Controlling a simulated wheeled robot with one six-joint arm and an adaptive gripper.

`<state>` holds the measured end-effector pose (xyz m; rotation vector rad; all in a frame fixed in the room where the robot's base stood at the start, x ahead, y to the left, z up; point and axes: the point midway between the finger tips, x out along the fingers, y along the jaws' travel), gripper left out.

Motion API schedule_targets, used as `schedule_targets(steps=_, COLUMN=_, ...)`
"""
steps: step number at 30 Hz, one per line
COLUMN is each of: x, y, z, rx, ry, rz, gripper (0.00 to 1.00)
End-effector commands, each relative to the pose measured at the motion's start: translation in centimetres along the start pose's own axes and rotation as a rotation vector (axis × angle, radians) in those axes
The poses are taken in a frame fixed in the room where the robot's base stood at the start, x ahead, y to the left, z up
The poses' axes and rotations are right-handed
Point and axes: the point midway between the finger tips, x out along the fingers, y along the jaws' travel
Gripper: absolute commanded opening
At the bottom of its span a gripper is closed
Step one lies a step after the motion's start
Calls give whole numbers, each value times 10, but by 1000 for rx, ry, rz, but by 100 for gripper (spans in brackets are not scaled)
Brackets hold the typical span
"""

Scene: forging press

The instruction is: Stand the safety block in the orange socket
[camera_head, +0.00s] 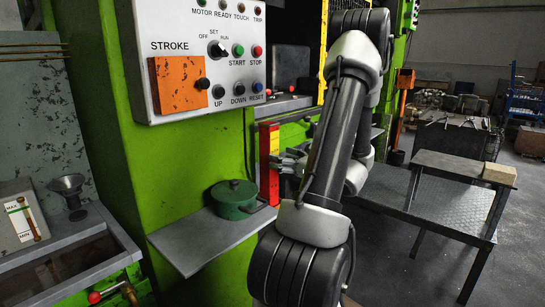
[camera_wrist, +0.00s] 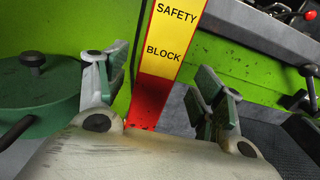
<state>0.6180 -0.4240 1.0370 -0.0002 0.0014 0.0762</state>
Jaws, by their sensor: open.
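The safety block (camera_head: 266,163) is a tall yellow and red bar standing upright against the green press front in the head view. In the wrist view the safety block (camera_wrist: 176,42) shows its yellow lettered face and a red lower part. My gripper (camera_head: 287,160) is right beside it in the head view. In the wrist view my gripper (camera_wrist: 162,72) is open, with one finger on each side of the block. Gaps show between the fingers and the block, and nothing is held. I cannot make out the orange socket for certain in either view.
A green lidded pot (camera_head: 236,199) stands on a grey shelf (camera_head: 190,250) left of the block, close to my left finger in the wrist view. The control panel (camera_head: 205,55) is above.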

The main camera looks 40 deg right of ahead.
Motion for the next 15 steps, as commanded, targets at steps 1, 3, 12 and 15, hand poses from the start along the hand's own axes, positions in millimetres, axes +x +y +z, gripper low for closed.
schedule_targets(steps=1, x=-12, y=-1, z=0, rx=1, ry=0, rz=-4, gripper=68)
schedule_targets(steps=3, x=-26, y=-1, z=0, rx=1, ry=1, rz=-4, gripper=68)
schedule_targets(steps=12, x=-48, y=16, z=5, rx=-30, ry=19, rz=53, gripper=68)
schedule_targets(steps=15, x=-29, y=69, z=16, rx=-129, ry=81, rz=227, gripper=68)
